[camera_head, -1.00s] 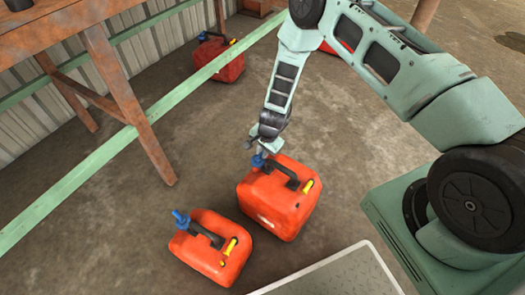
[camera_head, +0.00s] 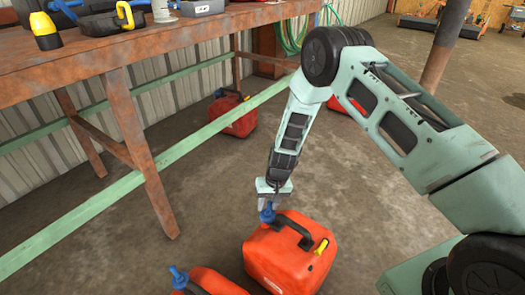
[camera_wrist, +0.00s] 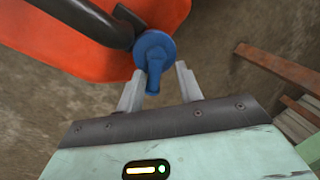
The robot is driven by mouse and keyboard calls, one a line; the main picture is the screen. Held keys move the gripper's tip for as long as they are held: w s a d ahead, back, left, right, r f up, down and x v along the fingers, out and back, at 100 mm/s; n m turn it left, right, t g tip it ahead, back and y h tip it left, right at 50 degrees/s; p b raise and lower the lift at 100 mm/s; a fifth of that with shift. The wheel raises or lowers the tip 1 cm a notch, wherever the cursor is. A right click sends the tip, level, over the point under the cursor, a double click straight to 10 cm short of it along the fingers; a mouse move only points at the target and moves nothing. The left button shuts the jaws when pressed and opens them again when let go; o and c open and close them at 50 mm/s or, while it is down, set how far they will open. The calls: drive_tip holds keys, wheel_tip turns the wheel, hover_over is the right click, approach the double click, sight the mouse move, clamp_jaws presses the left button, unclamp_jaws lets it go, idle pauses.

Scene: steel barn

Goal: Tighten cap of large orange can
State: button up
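The large orange can (camera_head: 276,262) stands upright on the dirt floor, with a black handle and a yellow cap (camera_head: 322,247) on top. Its blue cap (camera_head: 267,214) is at the rear left corner of the top. In the wrist view the blue cap (camera_wrist: 154,48) has a stem that points toward my gripper (camera_wrist: 159,88). My gripper's two fingers are spread, one on each side of the stem, with gaps showing. In the head view my gripper (camera_head: 269,203) points down just above the cap, and its fingertips are partly hidden.
A smaller orange can (camera_head: 212,282) with a blue spout (camera_head: 178,278) stands at the front left, cut off by the frame. Another red can (camera_head: 232,115) is farther back.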

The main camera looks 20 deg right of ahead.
drive_tip(key=n+b, duration=0.2)
drive_tip(key=n, duration=0.1)
drive_tip(key=a+n+b, duration=0.1)
drive_tip(key=shift+w+f+g, duration=0.15)
drive_tip(key=shift+f+g, duration=0.15)
drive_tip(key=shift+g, duration=0.1)
drive_tip(key=d+r+p, duration=0.3)
drive_tip(key=r+p, duration=0.4)
drive_tip(key=r, duration=1.2)
drive_tip(key=s+a+r+p, duration=0.3)
drive_tip(key=s+r, duration=0.1)
drive_tip(key=r, duration=0.3)
drive_tip(key=s+a+r+n+p, duration=0.1)
drive_tip(key=s+a+r+p, duration=0.2)
drive_tip(key=r, duration=0.4)
drive_tip(key=shift+s+a+r+n+p, duration=0.3)
drive_tip(key=shift+s+a+r+p, duration=0.1)
drive_tip(key=shift+p, duration=0.1)
